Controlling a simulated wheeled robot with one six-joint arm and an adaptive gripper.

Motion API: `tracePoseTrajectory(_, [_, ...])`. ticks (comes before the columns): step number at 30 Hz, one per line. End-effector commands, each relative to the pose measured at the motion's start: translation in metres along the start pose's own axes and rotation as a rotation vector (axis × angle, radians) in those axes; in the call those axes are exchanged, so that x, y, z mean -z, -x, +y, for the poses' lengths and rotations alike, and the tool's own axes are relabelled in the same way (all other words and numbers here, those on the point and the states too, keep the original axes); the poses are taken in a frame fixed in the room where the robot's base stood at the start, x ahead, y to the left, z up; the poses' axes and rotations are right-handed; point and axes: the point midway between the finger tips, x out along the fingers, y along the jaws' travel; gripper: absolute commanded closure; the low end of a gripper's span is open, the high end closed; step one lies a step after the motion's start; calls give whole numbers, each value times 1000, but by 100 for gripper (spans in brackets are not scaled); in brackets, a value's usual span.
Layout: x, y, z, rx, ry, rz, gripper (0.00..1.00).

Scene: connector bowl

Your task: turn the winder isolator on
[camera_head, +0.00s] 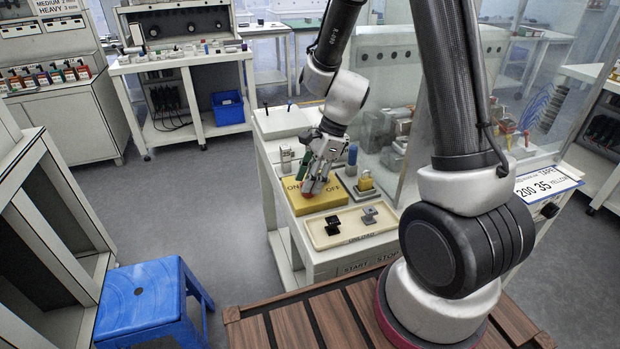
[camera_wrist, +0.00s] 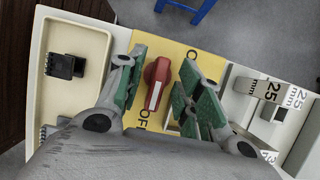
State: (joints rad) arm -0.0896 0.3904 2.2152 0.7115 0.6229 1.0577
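The winder isolator is a yellow box (camera_head: 332,203) with a red knob (camera_head: 312,187) on top, ON lettered at the left and OFF at the right. In the wrist view, the red knob (camera_wrist: 158,80) shows a white line running toward the OFF lettering on the yellow face (camera_wrist: 188,54). My gripper (camera_head: 317,180) reaches down over the box and partly hides the knob. In the wrist view, my gripper (camera_wrist: 163,87) is open, with one green-padded finger on each side of the knob and gaps between.
A beige tray (camera_head: 318,238) with a black connector (camera_head: 333,225) and a grey one (camera_head: 370,215) lies in front of the box. A padlock-like yellow-and-grey piece (camera_head: 365,184) and a blue-topped post (camera_head: 352,158) stand behind-right. A clear guard panel rises at right; a blue stool (camera_head: 140,300) stands left.

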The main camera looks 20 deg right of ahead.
Motion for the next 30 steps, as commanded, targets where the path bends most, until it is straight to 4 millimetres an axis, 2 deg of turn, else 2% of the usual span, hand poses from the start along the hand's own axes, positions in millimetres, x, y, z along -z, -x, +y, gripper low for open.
tracePoseTrajectory(4, [0, 0, 0, 0, 0, 0, 64])
tracePoseTrajectory(5, [0, 0, 0, 0, 0, 0, 68])
tracePoseTrajectory(10, [0, 0, 0, 0, 0, 0, 99])
tracePoseTrajectory(22, [0, 0, 0, -14, 33, 0, 100])
tracePoseTrajectory(30, [0, 0, -2, -74, 179, 0, 100])
